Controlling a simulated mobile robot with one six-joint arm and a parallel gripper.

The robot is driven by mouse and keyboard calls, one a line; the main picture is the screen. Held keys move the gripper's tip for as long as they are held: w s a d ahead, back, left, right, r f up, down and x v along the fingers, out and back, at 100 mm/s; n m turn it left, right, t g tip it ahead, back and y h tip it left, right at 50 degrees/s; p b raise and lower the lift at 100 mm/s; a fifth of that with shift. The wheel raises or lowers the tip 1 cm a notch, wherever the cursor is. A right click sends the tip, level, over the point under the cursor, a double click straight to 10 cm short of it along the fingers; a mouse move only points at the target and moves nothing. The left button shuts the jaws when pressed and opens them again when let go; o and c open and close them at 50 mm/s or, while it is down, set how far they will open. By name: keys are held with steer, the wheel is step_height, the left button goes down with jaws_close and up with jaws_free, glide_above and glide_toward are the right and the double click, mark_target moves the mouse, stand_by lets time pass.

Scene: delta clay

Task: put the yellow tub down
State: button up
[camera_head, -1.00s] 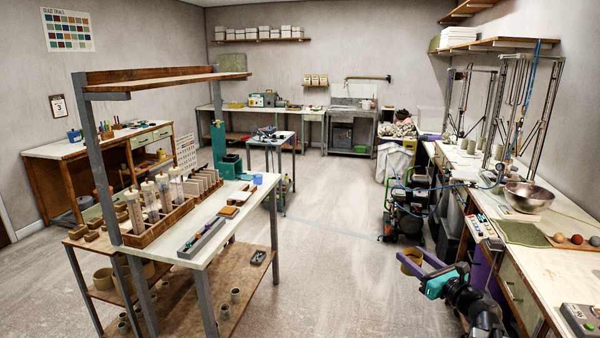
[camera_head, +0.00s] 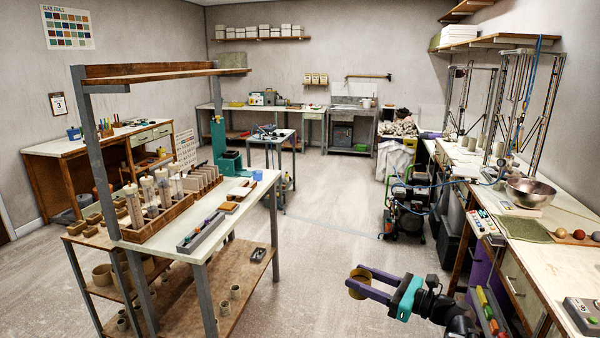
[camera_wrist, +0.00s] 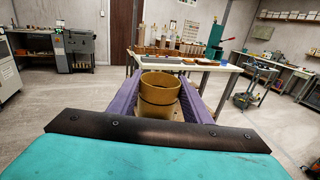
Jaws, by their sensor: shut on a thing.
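The yellow tub (camera_head: 359,281) is a small, round, open-topped tub of ochre yellow. It is held in the air above the floor, between the purple fingers of my gripper (camera_head: 368,283). My gripper is shut on the tub and points left in the head view. In the wrist view the tub (camera_wrist: 159,90) stands roughly upright between both fingers (camera_wrist: 160,100), its open mouth up. The fingers hide parts of its sides.
A white-topped workbench (camera_head: 228,213) with a wooden rack (camera_head: 160,222) and a grey tray (camera_head: 201,232) stands left of my gripper. The long right bench (camera_head: 560,262) carries a steel bowl (camera_head: 530,192) and coloured balls (camera_head: 578,235). Open floor (camera_head: 310,270) lies between them.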

mark_target(361, 297)
steer(key=shift+f, duration=0.1)
step_height(361, 297, down, 7)
steer(key=shift+w+r, duration=0.1)
steer(key=shift+r, duration=0.1)
steer(key=shift+f, duration=0.6)
